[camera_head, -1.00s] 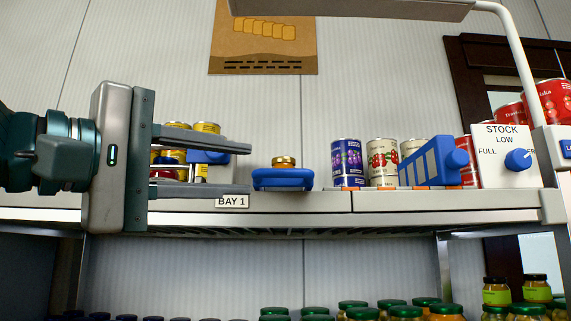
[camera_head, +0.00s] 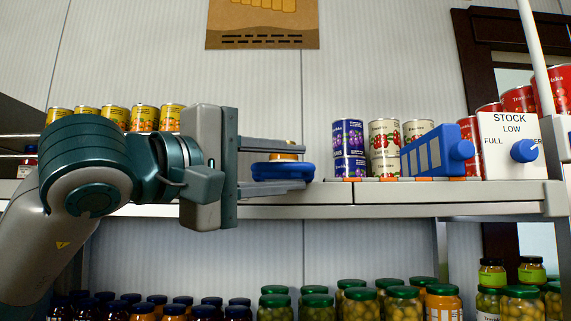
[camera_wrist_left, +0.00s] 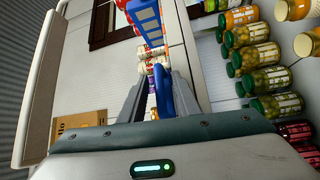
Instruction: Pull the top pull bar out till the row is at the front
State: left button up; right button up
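The blue pull bar (camera_head: 270,171) sits at the front edge of the upper shelf, with a gold-lidded jar (camera_head: 284,156) just behind it. My left gripper (camera_head: 305,166) comes in from the left. Its fingers are apart, one above and one below the bar in the head view. In the left wrist view the blue bar (camera_wrist_left: 161,92) shows between the two fingers; I cannot tell whether they touch it. My right gripper is not in view.
The upper shelf edge (camera_head: 400,195) runs below the bar. To the right stand purple cans (camera_head: 349,150), cherry cans (camera_head: 384,145), a slotted blue piece (camera_head: 430,158) and a STOCK dial panel (camera_head: 510,130). Several green-lidded jars (camera_head: 360,305) fill the lower shelf.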

pick_arm(q)
jog(key=shift+c, duration=0.5)
grip_shut()
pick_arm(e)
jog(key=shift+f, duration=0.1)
pick_arm(q)
jog(key=shift+s+f+b, duration=0.1)
jog(key=shift+s+b, duration=0.65)
jog(key=shift+s, duration=0.05)
pick_arm(e)
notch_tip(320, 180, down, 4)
jog(key=b, duration=0.3)
pick_arm(q)
jog(key=s+b, duration=0.5)
jog(key=s, duration=1.1)
jog(key=shift+b, duration=0.4)
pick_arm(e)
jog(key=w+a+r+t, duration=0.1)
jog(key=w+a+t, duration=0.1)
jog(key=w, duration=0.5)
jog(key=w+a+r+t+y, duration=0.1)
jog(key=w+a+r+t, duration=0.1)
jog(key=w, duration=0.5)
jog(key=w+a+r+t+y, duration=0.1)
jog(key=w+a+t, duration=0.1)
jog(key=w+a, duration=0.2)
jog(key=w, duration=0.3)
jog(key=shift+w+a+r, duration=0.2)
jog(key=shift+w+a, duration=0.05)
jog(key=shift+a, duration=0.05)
